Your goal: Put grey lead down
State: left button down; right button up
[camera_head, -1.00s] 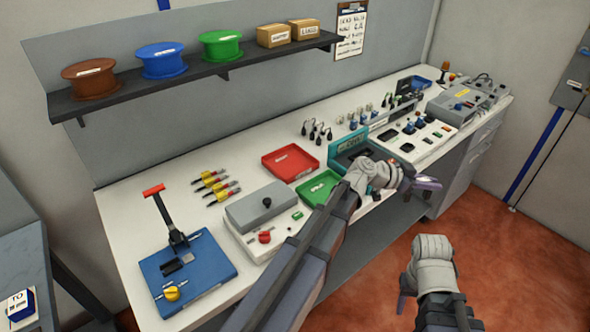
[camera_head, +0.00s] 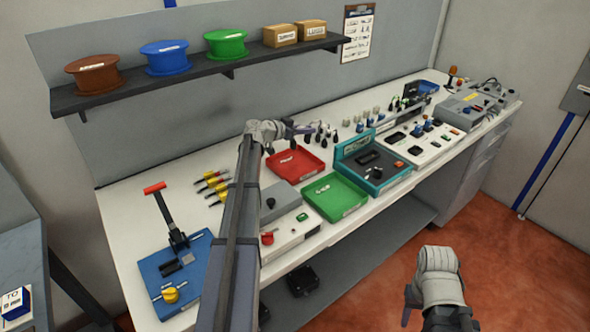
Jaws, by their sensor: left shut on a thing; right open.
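My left gripper (camera_head: 288,127) is over the back of the bench, behind the red tray (camera_head: 296,167) and just left of the group of dark-topped leads (camera_head: 323,132). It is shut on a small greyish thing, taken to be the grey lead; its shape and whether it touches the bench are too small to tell. Several grey-topped leads (camera_head: 372,114) stand further right along the back. My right gripper (camera_head: 408,306) is open and empty, low in front of the bench over the red floor.
A green tray (camera_head: 336,197) and a teal-framed station (camera_head: 384,178) sit at the front edge. A blue lever press (camera_head: 205,262) and a grey box fixture (camera_head: 285,208) stand on the left, partly behind my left arm. A shelf (camera_head: 215,76) with spools hangs above.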

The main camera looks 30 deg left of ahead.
pick_arm(q)
jog(key=a, duration=0.2)
jog(key=b, duration=0.6)
send_over(301, 164)
jog(key=shift+y, duration=0.3)
notch_tip(301, 164, down, 6)
jog(key=shift+a+f, duration=0.1)
jog(key=shift+f, duration=0.15)
notch_tip(301, 164, down, 4)
jog(key=b, duration=0.4)
jog(key=shift+r, duration=0.15)
jog(key=c, duration=0.8)
grip_release()
jog(key=shift+c, duration=0.2)
